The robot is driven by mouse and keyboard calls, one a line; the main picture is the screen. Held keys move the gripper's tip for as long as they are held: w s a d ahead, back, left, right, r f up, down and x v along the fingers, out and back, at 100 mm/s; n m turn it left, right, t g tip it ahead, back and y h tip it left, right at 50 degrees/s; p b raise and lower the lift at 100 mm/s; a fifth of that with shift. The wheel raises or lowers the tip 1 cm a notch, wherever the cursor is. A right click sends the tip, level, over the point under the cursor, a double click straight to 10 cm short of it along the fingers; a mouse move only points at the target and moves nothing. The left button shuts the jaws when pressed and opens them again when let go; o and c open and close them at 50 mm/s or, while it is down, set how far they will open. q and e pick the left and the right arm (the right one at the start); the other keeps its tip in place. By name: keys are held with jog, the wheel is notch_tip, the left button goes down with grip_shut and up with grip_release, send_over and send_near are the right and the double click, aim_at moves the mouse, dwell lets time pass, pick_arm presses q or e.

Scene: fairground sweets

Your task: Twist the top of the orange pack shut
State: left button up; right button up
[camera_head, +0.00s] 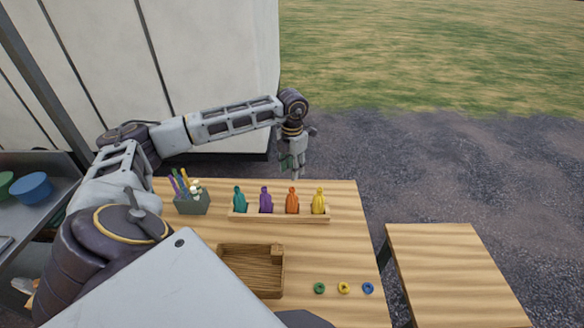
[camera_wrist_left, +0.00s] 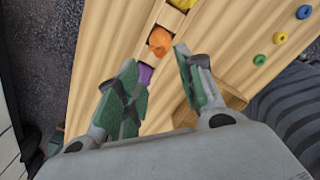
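The orange pack (camera_head: 292,202) stands in a slot of a wooden rack (camera_head: 279,217), between a purple pack (camera_head: 265,201) and a yellow pack (camera_head: 319,202). In the left wrist view the orange pack (camera_wrist_left: 160,41) shows from above, just beyond the fingertips. My left gripper (camera_head: 293,172) hangs above and behind the orange pack, pointing down, with a gap between them. In the left wrist view its green-padded fingers (camera_wrist_left: 158,57) are apart with nothing between the tips. My right gripper is not in view.
A teal pack (camera_head: 240,200) stands at the rack's left end. A grey holder (camera_head: 192,204) with several sticks stands further left. A wooden tray (camera_head: 250,289) and three small rings, green (camera_head: 319,288), yellow (camera_head: 344,288) and blue (camera_head: 368,288), lie nearer. The table between rack and tray is clear.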

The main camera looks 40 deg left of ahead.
pick_arm(q)
jog(key=shift+f, duration=0.15)
jog(key=b, duration=0.3)
send_over(292, 189)
jog(key=shift+f, duration=2.4)
jog(key=shift+f+b, duration=1.15)
jog(key=shift+f, duration=0.8)
jog(key=shift+c, duration=0.5)
jog(key=c, duration=0.6)
